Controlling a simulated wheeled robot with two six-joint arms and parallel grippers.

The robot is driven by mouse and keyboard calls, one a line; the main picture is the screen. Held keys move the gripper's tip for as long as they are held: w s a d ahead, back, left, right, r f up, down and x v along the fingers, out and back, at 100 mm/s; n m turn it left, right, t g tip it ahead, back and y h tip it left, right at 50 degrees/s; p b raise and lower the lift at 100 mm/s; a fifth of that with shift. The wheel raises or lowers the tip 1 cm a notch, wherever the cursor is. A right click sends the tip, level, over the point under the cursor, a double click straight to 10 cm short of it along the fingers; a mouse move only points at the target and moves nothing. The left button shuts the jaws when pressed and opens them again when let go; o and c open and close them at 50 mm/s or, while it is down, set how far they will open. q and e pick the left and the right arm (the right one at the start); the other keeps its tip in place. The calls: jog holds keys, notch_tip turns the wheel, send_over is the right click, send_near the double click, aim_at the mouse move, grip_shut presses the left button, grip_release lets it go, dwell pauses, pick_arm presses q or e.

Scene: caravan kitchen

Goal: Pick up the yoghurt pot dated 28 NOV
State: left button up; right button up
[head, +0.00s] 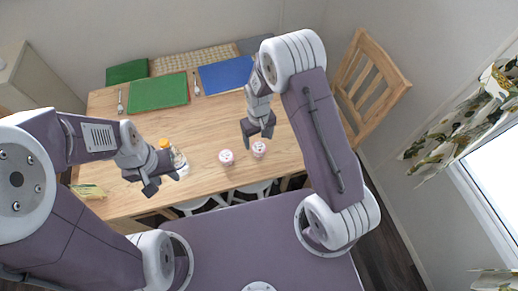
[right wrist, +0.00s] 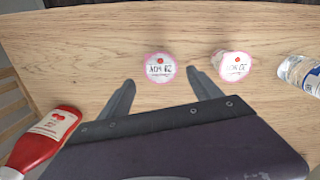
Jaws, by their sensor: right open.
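Two small white-and-pink yoghurt pots stand on the wooden table. The right one in the head view (head: 259,149) appears as the left one in the right wrist view (right wrist: 160,67); its lid print, upside down there, reads as 28 NOV. The other pot (head: 226,157) is at the right in the wrist view (right wrist: 232,65); I cannot read its date surely. My right gripper (head: 259,131) is open and empty, its fingertips (right wrist: 161,82) just short of the 28 NOV pot in the wrist view, one to each side. My left gripper (head: 163,182) looks open and empty.
A clear bottle (right wrist: 301,73) stands beyond the second pot, near my left gripper. A red sauce bottle (right wrist: 44,138) is at the wrist view's lower left. Green (head: 158,92) and blue (head: 225,75) mats lie at the table's far side. A wooden chair (head: 370,83) stands right.

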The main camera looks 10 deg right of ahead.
aim_at(258, 147)
jog(key=f, duration=0.4)
jog(key=shift+s+a+f+p, duration=0.1)
jog(key=shift+s+f+p, duration=0.05)
jog(key=shift+s+p, duration=0.25)
jog(key=shift+w+f, duration=0.1)
jog(key=shift+f, duration=0.4)
jog(key=shift+r, duration=0.1)
jog(key=c, duration=1.5)
jog(key=shift+r, duration=0.1)
jog(key=shift+r, duration=0.4)
notch_tip(258, 147, up, 3)
jog(key=shift+f, duration=0.2)
jog(key=s+d+r, duration=0.1)
jog(key=s+r, duration=0.1)
jog(key=s, duration=0.1)
jog(key=s+d+r, duration=0.1)
jog(key=s+r, duration=0.2)
jog(key=s, duration=0.1)
jog(key=s+r+b, duration=0.1)
jog(key=s+r, duration=0.1)
jog(key=s, duration=0.2)
jog(key=shift+s+d+r, duration=0.2)
jog(key=shift+d, duration=0.2)
